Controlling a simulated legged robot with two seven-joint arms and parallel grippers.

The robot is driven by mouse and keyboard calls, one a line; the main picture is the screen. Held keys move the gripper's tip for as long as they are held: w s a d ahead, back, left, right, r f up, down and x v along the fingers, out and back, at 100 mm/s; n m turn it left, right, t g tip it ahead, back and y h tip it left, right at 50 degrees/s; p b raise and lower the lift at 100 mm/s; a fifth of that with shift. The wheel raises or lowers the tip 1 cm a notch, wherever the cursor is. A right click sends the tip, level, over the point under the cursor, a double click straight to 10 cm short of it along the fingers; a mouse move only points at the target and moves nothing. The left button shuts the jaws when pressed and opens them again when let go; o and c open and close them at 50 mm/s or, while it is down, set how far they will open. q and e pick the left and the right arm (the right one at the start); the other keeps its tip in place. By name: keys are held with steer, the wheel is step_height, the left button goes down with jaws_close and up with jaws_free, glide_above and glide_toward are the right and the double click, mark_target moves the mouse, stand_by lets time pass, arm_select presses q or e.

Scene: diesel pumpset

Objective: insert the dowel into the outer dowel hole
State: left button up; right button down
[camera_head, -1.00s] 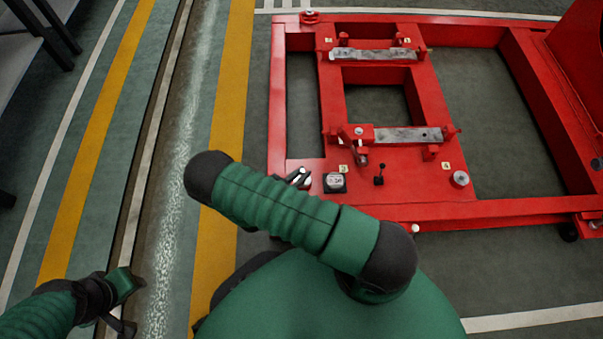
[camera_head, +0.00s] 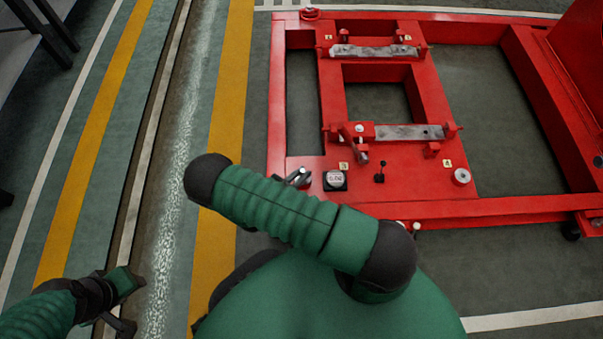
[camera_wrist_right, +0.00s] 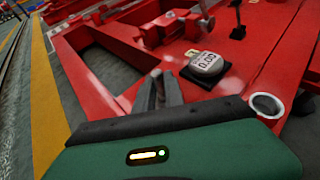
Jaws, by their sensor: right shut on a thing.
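My right gripper (camera_head: 300,176) is mostly hidden behind my own green right arm in the head view; its tip shows just left of the gauge, over the red frame's near-left corner. In the right wrist view its narrow grey fingers (camera_wrist_right: 157,92) are close together, shut on a small pale piece that I take to be the dowel (camera_wrist_right: 156,75). The dowel is hard to tell from the fingers. I cannot pick out the outer dowel hole in either view. My left gripper (camera_head: 132,304) is open and empty over the floor at lower left.
The red base frame (camera_head: 290,212) fills the upper right. A silver cylinder (camera_head: 461,177) stands further right.

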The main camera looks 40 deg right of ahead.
steer(key=shift+f+b, duration=0.35)
steer(key=shift+f, duration=0.3)
steer(key=c, duration=1.3)
jaws_free()
steer(key=shift+c, duration=0.2)
